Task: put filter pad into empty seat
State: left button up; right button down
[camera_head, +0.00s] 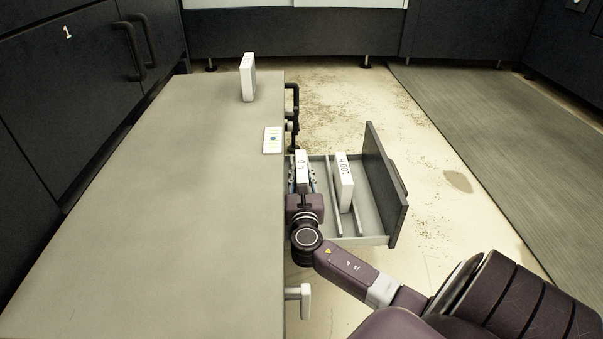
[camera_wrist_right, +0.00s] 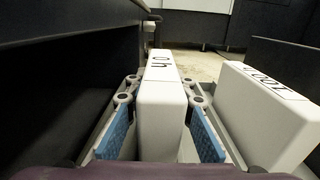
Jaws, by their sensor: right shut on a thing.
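My right gripper (camera_head: 303,187) is shut on a white block-shaped pad (camera_head: 301,160) with dark marking on its top, at the left side of the open drawer (camera_head: 377,239). In the right wrist view the held pad (camera_wrist_right: 160,112) stands upright between the blue finger pads of the gripper (camera_wrist_right: 163,135). A second white pad (camera_head: 345,185) with printed digits stands in the drawer to the right; it also shows in the right wrist view (camera_wrist_right: 262,115). A third white pad (camera_head: 247,78) stands upright on the far part of the counter. The held pad's lower end is hidden.
The drawer has thin dividers (camera_head: 333,205) and a dark front panel (camera_head: 383,185). A small white card or device (camera_head: 272,140) lies at the right edge of the grey counter (camera_head: 150,220). Most of the counter is clear.

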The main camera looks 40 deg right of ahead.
jog(key=shift+f+b, duration=0.3)
jog(key=shift+f, duration=0.2)
jog(key=c, duration=1.6)
grip_release()
jog(key=shift+r, duration=0.1)
